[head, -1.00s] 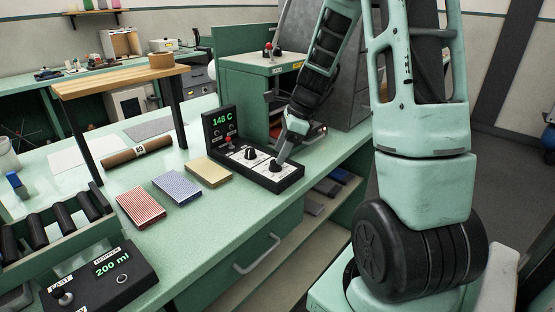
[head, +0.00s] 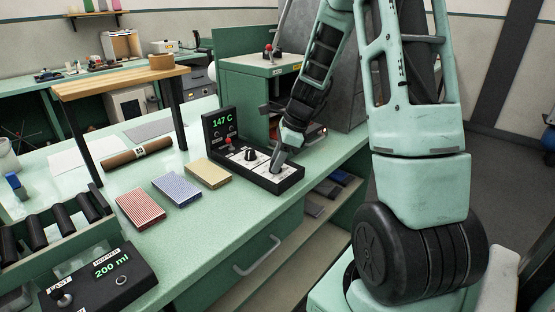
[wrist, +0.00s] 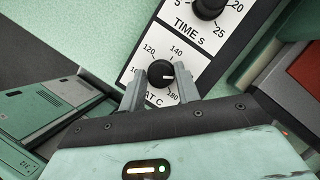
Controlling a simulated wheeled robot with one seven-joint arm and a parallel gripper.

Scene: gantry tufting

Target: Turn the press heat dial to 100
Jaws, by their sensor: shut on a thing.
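The press control box (head: 293,185) stands on the green bench, with a black face-up panel and an upright display (head: 222,123) that reads 147 C in green. The heat dial (wrist: 161,72) is a round black knob on a white plate, with 120, 140 and 180 legible around it. Its white mark points to the right in the wrist view. My gripper (wrist: 160,90) is shut on the heat dial, one grey finger on each side. In the head view my gripper (head: 277,165) comes down over the dial and mostly hides it.
The time dial (wrist: 208,7) sits beside the heat dial; in the head view it is a black knob (head: 250,154). A red-topped control (head: 228,143) is further left on the box. Yellow, blue and red blocks lie left of it. A hopper box (head: 100,284) reads 200 ml.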

